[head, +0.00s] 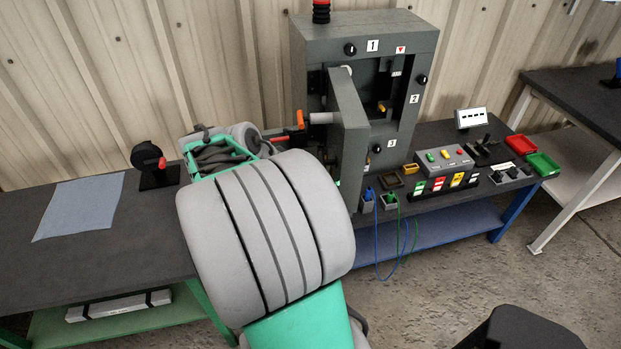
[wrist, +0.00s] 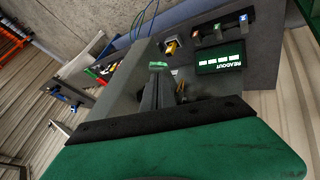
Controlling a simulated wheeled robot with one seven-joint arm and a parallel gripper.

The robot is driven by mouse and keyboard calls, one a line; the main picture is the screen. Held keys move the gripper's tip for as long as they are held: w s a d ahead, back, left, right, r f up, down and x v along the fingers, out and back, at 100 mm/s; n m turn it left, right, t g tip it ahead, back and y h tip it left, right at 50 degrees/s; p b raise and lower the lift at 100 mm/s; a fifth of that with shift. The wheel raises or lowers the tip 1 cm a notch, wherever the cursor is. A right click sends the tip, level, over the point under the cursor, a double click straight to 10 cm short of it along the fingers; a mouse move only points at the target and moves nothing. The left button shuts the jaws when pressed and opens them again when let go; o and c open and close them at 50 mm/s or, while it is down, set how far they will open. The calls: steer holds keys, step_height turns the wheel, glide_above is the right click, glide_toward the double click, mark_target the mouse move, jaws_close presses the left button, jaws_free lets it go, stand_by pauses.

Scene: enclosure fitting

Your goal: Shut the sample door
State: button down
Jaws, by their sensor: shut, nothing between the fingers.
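The grey enclosure (head: 365,42) stands on the bench against the wall. A grey door panel (head: 349,125) on its front stands open, swung out towards me, and part of the opening shows to its right. In the head view my own arm hides the fingers and the door's lower left part.
A control box (head: 443,163) with coloured buttons, small sockets with blue and green cables, and red (head: 520,145) and green (head: 543,164) trays sit to the right. A blue cloth (head: 80,207) lies on the left bench. A lit readout (wrist: 220,58) shows in the wrist view.

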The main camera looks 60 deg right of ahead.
steer(key=s+d+f+p, duration=0.2)
steer(key=s+d+f, duration=0.2)
steer(key=d+f, duration=0.3)
steer(key=shift+s, duration=0.3)
steer(key=shift+s+d, duration=0.1)
steer(key=shift+d, duration=0.05)
